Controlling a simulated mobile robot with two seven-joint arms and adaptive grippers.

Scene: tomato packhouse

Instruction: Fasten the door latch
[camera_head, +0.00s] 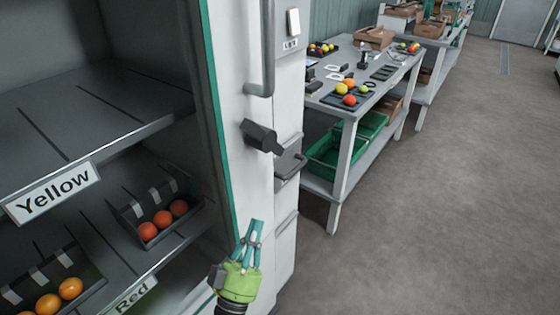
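The door latch (262,137) is a dark, blocky lever on the white upright (240,105) of the cabinet front. Its narrow end points down and right, toward a grey bracket (290,161) on the neighbouring panel. I cannot tell whether latch and bracket touch. A long vertical grey handle (268,50) is above the latch. My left gripper (257,223), green with teal fingers, is below the latch and apart from it, pointing up. Its fingertips are close together with nothing visible between them. My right gripper is out of view.
Left of the upright are shelves labelled Yellow (52,192) and Red (130,298), with dark trays of orange-red tomatoes (163,219). At right, a grey table (345,52) holds trays and tools, with green crates (330,152) below. The floor (440,200) at right is clear.

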